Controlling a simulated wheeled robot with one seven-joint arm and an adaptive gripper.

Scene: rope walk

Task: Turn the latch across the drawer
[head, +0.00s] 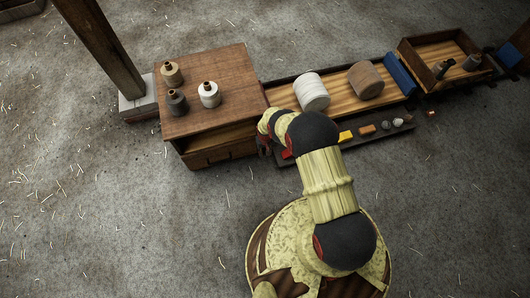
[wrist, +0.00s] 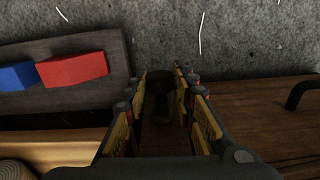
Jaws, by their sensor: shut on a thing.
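The wooden cabinet (head: 222,84) stands left of centre in the head view, with its drawer (head: 218,153) low in the near side. In the wrist view, the drawer front (wrist: 265,112) is on the right, with a dark curved handle (wrist: 296,93). My gripper (head: 265,146) is at the cabinet's right near corner, mostly hidden by my arm in the head view. In the wrist view my gripper (wrist: 160,103) has its yellow and black fingers on both sides of a dark knob-ended piece, the latch (wrist: 160,78), and is shut on it. The latch's angle is hard to tell.
Spools (head: 209,94) stand on the cabinet top. A long tray (head: 285,95) with two big spools lies to its right. A low dark ledge (head: 373,139) holds small blocks, including a red block (wrist: 72,69). A post (head: 103,45) rises at left. The near-left floor is clear.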

